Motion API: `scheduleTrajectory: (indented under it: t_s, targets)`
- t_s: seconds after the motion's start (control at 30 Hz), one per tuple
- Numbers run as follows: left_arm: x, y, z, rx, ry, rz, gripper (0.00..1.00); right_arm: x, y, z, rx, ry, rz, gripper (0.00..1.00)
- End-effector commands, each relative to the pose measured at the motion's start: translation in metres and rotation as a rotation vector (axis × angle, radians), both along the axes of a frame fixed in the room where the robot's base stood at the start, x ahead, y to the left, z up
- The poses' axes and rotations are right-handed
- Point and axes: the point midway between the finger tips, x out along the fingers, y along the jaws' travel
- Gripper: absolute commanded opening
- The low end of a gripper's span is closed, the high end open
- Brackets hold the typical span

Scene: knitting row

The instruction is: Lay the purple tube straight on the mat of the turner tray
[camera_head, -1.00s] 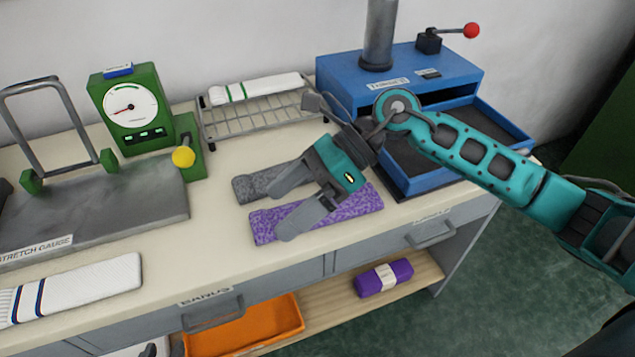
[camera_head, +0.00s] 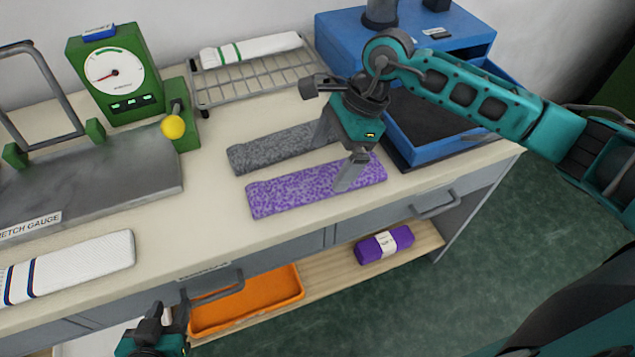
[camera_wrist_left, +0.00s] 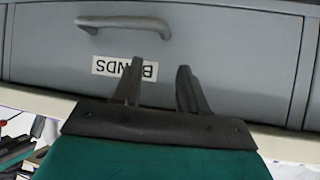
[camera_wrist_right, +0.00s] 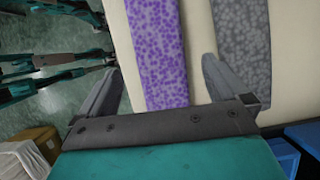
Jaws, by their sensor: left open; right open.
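The speckled purple tube (camera_head: 290,193) lies flat on the bench, beside a speckled grey tube (camera_head: 270,148). My right gripper (camera_head: 335,166) is open over the purple tube's right part. In the right wrist view the purple tube (camera_wrist_right: 158,50) runs between its fingers, with one finger near the grey tube; I cannot tell if they touch. The blue turner tray (camera_head: 412,158) sits to the right with its dark mat (camera_head: 425,122) bare where visible; my right arm hides part of it. My left gripper (camera_head: 168,304) is open and empty before the bands drawer (camera_wrist_left: 220,50).
A wire rack (camera_head: 250,80) with a white tube stands behind. The green dial gauge (camera_head: 115,75) and grey stretch gauge plate (camera_head: 90,190) are at left. A white striped tube (camera_head: 70,265) lies in front. An orange bin (camera_head: 245,305) and purple bundle (camera_head: 383,245) sit below.

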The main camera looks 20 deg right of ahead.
Motion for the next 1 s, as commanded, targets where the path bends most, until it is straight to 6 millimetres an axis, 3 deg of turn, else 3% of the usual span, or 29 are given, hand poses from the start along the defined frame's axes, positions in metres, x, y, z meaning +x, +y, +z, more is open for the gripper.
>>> scheduleTrajectory:
  t_s: [0.3, 0.57, 1.0]
  targets:
    - [0.000, 0.000, -0.019, 0.000, -0.001, 0.000, 0.43, -0.001, 0.020, -0.042, 0.002, 0.003, 0.001, 1.00]
    - [0.003, 0.000, -0.017, 0.000, -0.006, 0.000, 0.43, -0.001, 0.022, -0.044, 0.002, 0.001, 0.000, 1.00]
    - [0.005, 0.000, -0.015, 0.000, -0.011, -0.001, 0.43, -0.001, 0.022, -0.044, 0.001, 0.001, -0.001, 0.60]
